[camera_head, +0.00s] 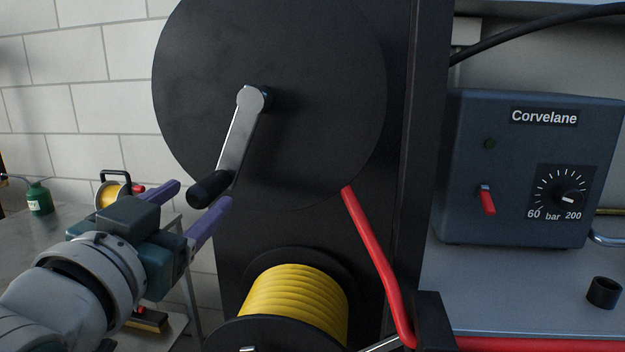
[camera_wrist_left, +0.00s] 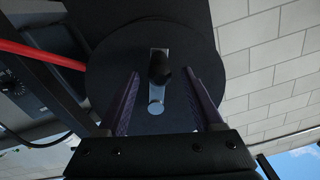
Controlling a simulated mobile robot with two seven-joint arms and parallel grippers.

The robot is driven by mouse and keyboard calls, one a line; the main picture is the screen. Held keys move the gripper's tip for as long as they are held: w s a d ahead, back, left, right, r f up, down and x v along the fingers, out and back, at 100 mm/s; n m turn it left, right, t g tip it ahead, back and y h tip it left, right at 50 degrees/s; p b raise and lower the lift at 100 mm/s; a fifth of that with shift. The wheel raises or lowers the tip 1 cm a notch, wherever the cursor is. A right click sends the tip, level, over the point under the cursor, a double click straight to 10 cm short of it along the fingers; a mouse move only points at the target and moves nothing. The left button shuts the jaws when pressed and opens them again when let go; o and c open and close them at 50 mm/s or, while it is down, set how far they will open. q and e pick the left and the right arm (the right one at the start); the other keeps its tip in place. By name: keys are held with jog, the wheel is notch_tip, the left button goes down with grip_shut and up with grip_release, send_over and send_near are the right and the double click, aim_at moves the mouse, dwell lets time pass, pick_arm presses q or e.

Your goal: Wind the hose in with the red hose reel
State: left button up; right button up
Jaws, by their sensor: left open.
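The hose reel with the red hose has a large black disc (camera_head: 330,110) and a metal crank arm (camera_head: 238,140) slanting down to a black handle (camera_head: 210,188). The red hose (camera_head: 372,245) leaves near the disc's lower right and runs down, then right. My left gripper (camera_head: 203,193) is open at the handle, with purple fingers on either side of it in the picture. In the left wrist view the handle (camera_wrist_left: 159,68) shows end-on between the open fingertips (camera_wrist_left: 163,73). I cannot tell whether a finger touches it. My right gripper is not in view.
A second reel with yellow hose (camera_head: 295,302) sits just below the disc. A blue-grey Corvelane box (camera_head: 530,165) with a dial and red switch stands right of the dark post. A small black cup (camera_head: 603,292) and a green bottle (camera_head: 39,198) stand at the sides.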

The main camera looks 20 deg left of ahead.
aim_at(219, 178)
pick_arm(q)
jog(key=x, duration=0.8)
jog(key=shift+c, duration=0.2)
grip_shut()
jog(key=shift+r, duration=0.1)
dwell(1.0)
